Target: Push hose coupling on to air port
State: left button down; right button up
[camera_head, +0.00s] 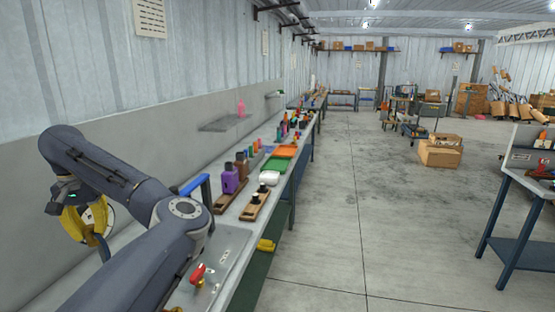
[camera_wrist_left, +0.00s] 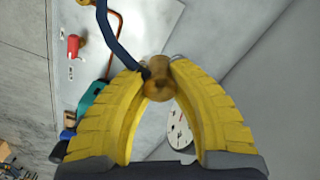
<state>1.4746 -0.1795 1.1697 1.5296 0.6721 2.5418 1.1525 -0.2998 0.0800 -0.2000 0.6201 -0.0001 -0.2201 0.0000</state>
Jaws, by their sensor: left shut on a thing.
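My left gripper (camera_head: 88,226) has yellow ribbed fingers and is at the left of the head view, near the wall above the bench. In the left wrist view the fingertips (camera_wrist_left: 158,72) are shut on a brass hose coupling (camera_wrist_left: 158,88), whose round end faces the camera. A dark blue hose (camera_wrist_left: 115,42) runs from the coupling to the upper left; part of it also shows below the gripper in the head view (camera_head: 103,246). I cannot make out the air port for certain in either view. My right gripper is not in view.
A round white dial gauge (camera_wrist_left: 179,128) shows between the fingers, behind the coupling. A red handle (camera_head: 198,273) sits on the grey bench plate (camera_head: 230,243). Bottles on wooden trays, including a purple one (camera_head: 230,180), stand farther along the bench.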

pick_arm(q)
jog(key=s+a+r, duration=0.2)
jog(key=s+r, duration=0.2)
jog(key=s, duration=0.3)
jog(key=s+a+r, duration=0.3)
jog(key=s+r, duration=0.1)
jog(key=s, duration=0.4)
jog(key=s+d+r+n, duration=0.2)
jog(key=s, duration=0.7)
jog(key=s+d+r+n, duration=0.2)
jog(key=s+d+r, duration=0.1)
jog(key=s, duration=0.6)
jog(key=shift+d+r, duration=0.2)
jog(key=shift+r, duration=0.05)
jog(key=shift+s, duration=0.1)
